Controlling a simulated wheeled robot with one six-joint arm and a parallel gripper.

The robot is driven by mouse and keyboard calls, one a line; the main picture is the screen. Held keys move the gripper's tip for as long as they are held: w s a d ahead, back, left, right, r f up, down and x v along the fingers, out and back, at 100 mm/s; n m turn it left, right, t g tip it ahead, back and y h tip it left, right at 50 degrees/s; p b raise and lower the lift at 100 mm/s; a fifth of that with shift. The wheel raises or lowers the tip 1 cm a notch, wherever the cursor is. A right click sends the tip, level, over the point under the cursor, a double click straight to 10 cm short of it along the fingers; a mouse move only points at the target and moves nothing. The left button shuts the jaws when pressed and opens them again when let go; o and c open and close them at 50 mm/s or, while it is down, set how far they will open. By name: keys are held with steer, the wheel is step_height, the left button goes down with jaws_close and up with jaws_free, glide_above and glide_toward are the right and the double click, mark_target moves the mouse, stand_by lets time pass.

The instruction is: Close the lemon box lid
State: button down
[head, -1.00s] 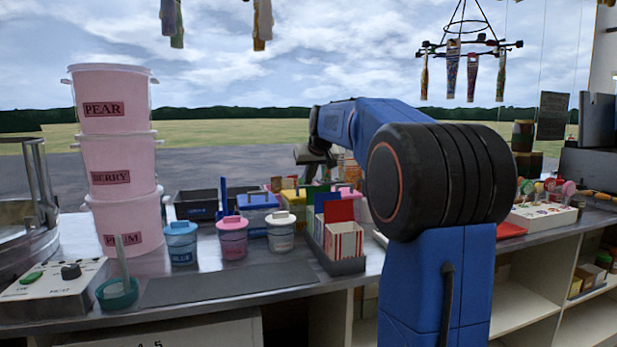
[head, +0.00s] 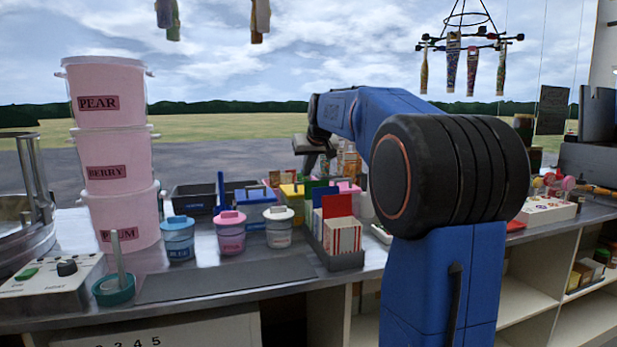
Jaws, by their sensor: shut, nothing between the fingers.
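A yellow box (head: 289,190), which by its colour may be the lemon box, stands at the back of the counter among other coloured boxes. No label on it can be read, and the state of its lid cannot be made out. My gripper (head: 312,163) is above and slightly right of the yellow box in the picture, pointing down. It is shut and empty. Whether it touches anything is too small to tell. The lower part of the yellow box is hidden by the tubs and boxes in front.
A blue box (head: 252,191), a green piece (head: 312,187) and a pink box (head: 349,188) stand around it. Blue, pink and white lidded tubs (head: 230,238) and a striped carton (head: 343,238) stand in front. Stacked pink buckets (head: 110,163) stand left. A dark mat (head: 225,280) lies clear.

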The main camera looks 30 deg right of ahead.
steer(key=v, duration=1.1)
steer(key=s+a+f+n+g+y, duration=0.1)
steer(key=s+a+f+n+y, duration=0.1)
steer(key=s+a+f, duration=1.45)
steer(key=s+a+f+g, duration=0.1)
steer(key=s+a+f, duration=0.2)
steer(key=s+f, duration=0.7)
steer(key=s+a+f+n+g, duration=0.1)
steer(key=s+a+f, duration=0.2)
steer(key=s+f, duration=0.6)
steer(key=shift+s+a+f, duration=0.2)
steer(key=shift+s+f, duration=0.2)
steer(key=shift+f, duration=0.2)
